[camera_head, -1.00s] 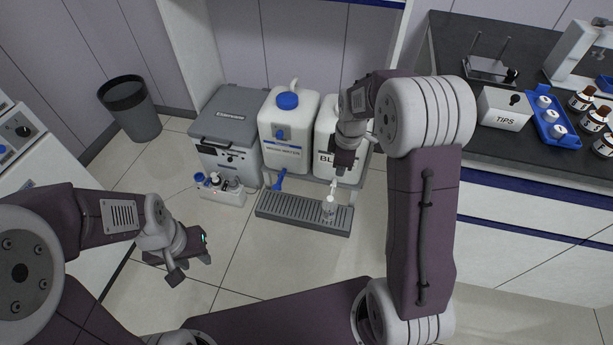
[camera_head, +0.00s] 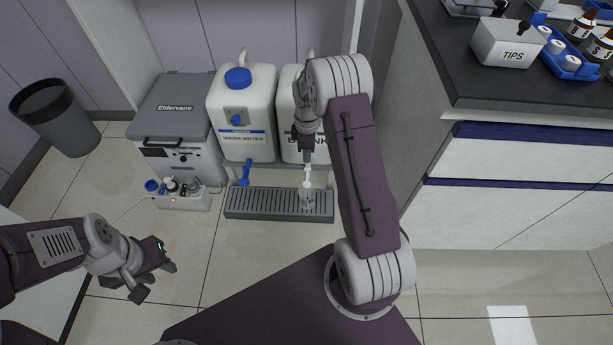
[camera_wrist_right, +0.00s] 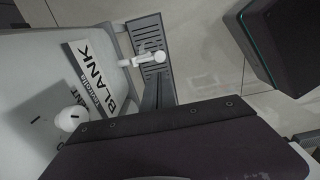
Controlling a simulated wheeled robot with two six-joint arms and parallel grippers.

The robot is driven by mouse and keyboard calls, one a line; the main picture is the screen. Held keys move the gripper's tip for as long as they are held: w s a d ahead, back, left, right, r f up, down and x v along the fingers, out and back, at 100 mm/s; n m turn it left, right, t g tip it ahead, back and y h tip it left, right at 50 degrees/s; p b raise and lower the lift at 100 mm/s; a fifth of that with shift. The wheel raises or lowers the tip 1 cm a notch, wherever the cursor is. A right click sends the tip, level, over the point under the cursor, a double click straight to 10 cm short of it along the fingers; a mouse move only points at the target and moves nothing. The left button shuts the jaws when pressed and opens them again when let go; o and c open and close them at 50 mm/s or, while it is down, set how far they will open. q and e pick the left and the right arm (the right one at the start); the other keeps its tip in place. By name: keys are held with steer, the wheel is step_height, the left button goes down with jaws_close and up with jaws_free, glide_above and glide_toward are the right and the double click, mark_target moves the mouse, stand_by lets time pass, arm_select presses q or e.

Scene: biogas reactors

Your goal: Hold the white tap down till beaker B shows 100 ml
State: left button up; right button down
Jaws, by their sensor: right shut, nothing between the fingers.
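The white tap (camera_head: 307,173) sticks out at the front of the jug labelled BLANK (camera_head: 287,148). It also shows in the right wrist view (camera_wrist_right: 140,60). A small clear beaker (camera_head: 306,197) stands below the tap on the grey drip tray (camera_head: 264,203); its level and any letter are too small to read. My right gripper (camera_head: 307,158) is shut and empty, pointing down just above the tap; whether it touches the tap I cannot tell. My left gripper (camera_head: 156,281) is open and empty over the floor at the lower left.
The wash water jug (camera_head: 243,110) with a blue tap (camera_head: 245,172) stands to the left. A grey Eldervane box (camera_head: 180,120) and a small unit with bottles (camera_head: 181,200) are further left. A bin (camera_head: 58,118) stands at far left. A counter (camera_head: 450,80) is on the right.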

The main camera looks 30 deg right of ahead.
mark_target(307, 184)
step_height(307, 184, down, 14)
steer(key=b, duration=0.9)
